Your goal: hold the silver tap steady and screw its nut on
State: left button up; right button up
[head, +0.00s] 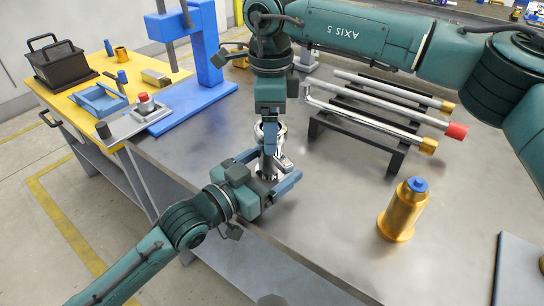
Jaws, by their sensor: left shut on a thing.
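The silver tap (284,163) stands upright near the front edge of the grey bench, partly hidden by both grippers. My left gripper (273,183) comes in from the lower left and is shut on the tap low on its body, with blue fingers on either side. My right gripper (268,141) points straight down from above, directly over the tap's top. Shiny metal shows around its fingers, but I cannot make out the nut as a separate part. Whether the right fingers are open or shut is hidden.
A black rack (352,128) holds several silver rods with gold and red ends behind right. A gold cylinder with a blue cap (402,210) stands at right. A blue press (205,50) stands at left, beside a yellow table (62,95). Bench between tap and cylinder is clear.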

jog(key=shift+r, duration=0.15)
notch_tip(320, 180, up, 12)
dwell(0.3)
pick_arm(q)
jog(key=o, duration=1.8)
jog(key=shift+v, duration=6.6)
pick_arm(e)
jog(key=shift+f, duration=0.35)
